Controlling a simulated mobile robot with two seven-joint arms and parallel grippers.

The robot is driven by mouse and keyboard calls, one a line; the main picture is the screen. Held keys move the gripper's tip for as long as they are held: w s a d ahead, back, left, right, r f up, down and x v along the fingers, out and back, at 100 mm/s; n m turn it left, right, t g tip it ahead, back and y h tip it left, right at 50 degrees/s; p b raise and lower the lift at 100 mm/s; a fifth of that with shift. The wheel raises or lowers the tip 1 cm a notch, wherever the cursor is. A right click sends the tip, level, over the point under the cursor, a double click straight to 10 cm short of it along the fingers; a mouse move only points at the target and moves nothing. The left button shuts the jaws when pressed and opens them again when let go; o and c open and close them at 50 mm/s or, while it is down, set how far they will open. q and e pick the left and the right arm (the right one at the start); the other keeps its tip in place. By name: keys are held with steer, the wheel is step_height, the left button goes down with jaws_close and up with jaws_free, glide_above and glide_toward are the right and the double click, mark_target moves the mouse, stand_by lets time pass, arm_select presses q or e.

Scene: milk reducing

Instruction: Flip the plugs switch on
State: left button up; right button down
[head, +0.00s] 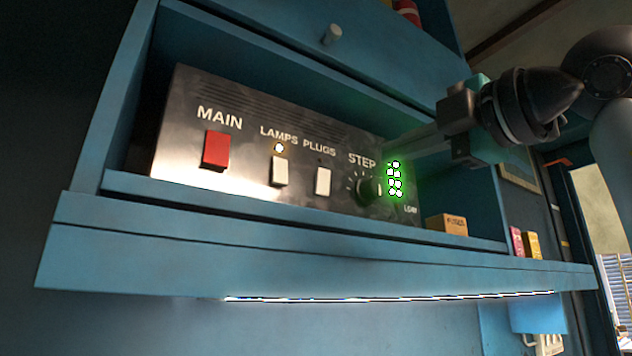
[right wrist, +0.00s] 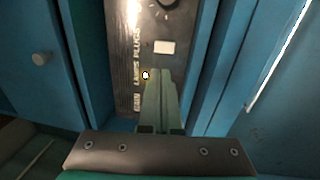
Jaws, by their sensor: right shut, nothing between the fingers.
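The white plugs switch (head: 322,181) sits on the dark control panel (head: 240,185), under the PLUGS label. The small indicator above it looks dark. In the right wrist view, the plugs switch (right wrist: 165,47) shows just beyond the fingertips. My right gripper (head: 388,150) is shut and empty, in front of the panel's right part, up and right of the switch in the head view. In the right wrist view its closed fingers (right wrist: 160,74) point toward the panel and cover the lamps switch. I cannot tell whether they touch the panel. My left gripper is not in view.
The white lamps switch (head: 280,171) has a lit orange indicator above it. The red main switch (head: 216,149) is at left; the step knob (head: 369,190) and a green lit display (head: 395,180) are at right. The blue shelf's lip (head: 300,225) and walls surround the panel.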

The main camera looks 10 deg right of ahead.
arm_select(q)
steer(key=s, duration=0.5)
arm_select(e)
steer(key=p, duration=0.6)
glide_toward(326, 173)
steer(key=x, duration=0.5)
steer(key=shift+w+a, duration=0.45)
steer(key=shift+w, duration=0.4)
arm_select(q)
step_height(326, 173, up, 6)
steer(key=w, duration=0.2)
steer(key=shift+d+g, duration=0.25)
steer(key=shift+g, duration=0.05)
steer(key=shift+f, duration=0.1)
arm_select(e)
steer(key=shift+w, duration=0.1)
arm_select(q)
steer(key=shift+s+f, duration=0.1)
arm_select(e)
steer(key=shift+r, duration=0.15)
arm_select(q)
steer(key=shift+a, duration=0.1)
arm_select(e)
steer(key=shift+d, duration=0.1)
